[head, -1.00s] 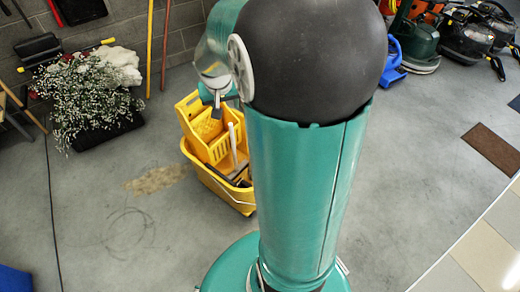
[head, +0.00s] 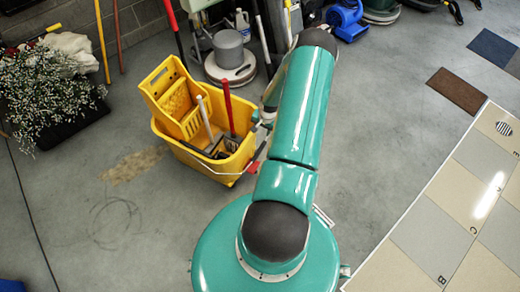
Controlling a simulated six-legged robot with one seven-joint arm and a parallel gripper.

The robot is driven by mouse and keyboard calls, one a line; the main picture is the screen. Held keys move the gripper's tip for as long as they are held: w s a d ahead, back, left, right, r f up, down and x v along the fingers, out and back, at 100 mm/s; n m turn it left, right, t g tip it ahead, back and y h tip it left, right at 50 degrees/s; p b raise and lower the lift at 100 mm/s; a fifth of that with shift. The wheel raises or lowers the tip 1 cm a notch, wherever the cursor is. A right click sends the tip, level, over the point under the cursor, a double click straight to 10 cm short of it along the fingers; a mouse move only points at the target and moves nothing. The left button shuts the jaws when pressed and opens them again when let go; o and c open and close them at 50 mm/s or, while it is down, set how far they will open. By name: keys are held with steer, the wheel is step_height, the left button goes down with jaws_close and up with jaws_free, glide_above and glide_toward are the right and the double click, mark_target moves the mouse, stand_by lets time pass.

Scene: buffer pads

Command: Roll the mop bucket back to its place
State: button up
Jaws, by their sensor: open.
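The yellow mop bucket (head: 206,162) stands on the grey floor left of centre in the head view. Its yellow wringer (head: 172,98) rises at the back left, and a grey handle and a red handle stick up out of the bucket. My arm reaches out from the base past the bucket's right side. My gripper (head: 262,124) is at the bucket's right rim, small and partly hidden by the arm; it is open. I cannot tell whether it touches the rim. The bucket's wheels are not visible.
A floor machine (head: 230,62) with a grey drum stands behind the bucket. A planter of white flowers (head: 48,98) is at the left. A brown mat (head: 457,90) and a lettered tile panel (head: 435,232) lie at the right. Floor left of the bucket is clear, with a tan stain.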

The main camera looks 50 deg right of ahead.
steer(key=m, duration=0.1)
glide_toward(260, 150)
steer(key=f, duration=0.3)
steer(key=w+f, duration=0.1)
steer(key=f, duration=0.4)
steer(key=shift+w+f, duration=0.3)
steer(key=shift+f, duration=0.1)
steer(key=shift+a, duration=0.1)
jaws_close()
